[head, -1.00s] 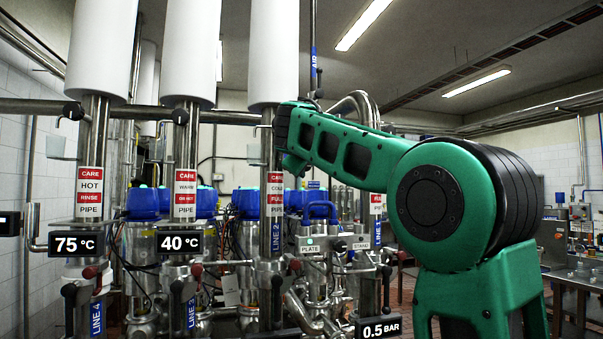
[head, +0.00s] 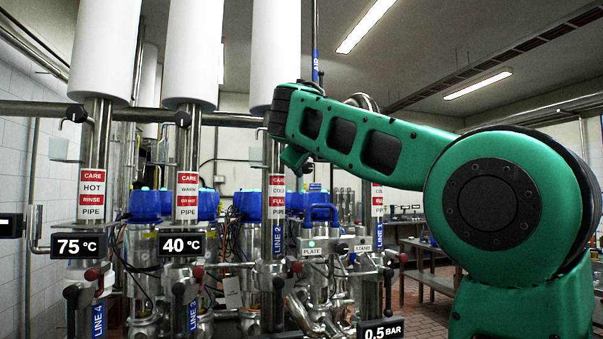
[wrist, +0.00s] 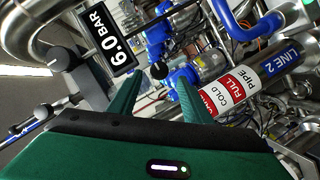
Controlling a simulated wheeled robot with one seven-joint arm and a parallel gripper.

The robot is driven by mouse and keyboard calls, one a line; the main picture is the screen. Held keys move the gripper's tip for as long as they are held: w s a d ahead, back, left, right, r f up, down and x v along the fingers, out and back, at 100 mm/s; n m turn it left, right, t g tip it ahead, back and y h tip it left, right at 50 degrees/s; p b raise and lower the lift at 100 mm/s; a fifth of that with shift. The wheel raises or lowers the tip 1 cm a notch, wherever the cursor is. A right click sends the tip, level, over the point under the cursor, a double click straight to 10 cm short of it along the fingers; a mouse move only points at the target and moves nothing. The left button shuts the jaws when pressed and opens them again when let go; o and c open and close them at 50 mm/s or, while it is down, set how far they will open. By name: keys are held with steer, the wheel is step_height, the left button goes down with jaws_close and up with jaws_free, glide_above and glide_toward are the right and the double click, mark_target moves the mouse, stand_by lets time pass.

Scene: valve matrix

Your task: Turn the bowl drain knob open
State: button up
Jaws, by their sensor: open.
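No label reading bowl drain is legible, so I cannot tell which knob it is. In the head view, black knobs (head: 70,292) and dark red knobs (head: 92,274) stand on the lower pipes. Small plates marked PLATE (head: 314,252) and STAND (head: 362,248) sit at the centre right. In the wrist view, my gripper (wrist: 160,80) is open, its two green fingers apart with nothing held. A black knob (wrist: 58,58) is at the upper left there. A pipe with a COLD FULL PIPE label (wrist: 232,92) lies right of the fingers. In the head view, my gripper is mostly hidden.
Vertical steel pipes with white upper sleeves (head: 190,50) stand left and centre. Displays read 75 °C (head: 79,246), 40 °C (head: 181,245) and 0.5 BAR (head: 380,331). A 6.0 BAR display (wrist: 104,42) shows in the wrist view. A steel table (head: 430,248) stands back right.

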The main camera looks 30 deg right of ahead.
steer(key=v, duration=0.4)
steer(key=shift+s+a, duration=0.2)
steer(key=shift+a, duration=0.1)
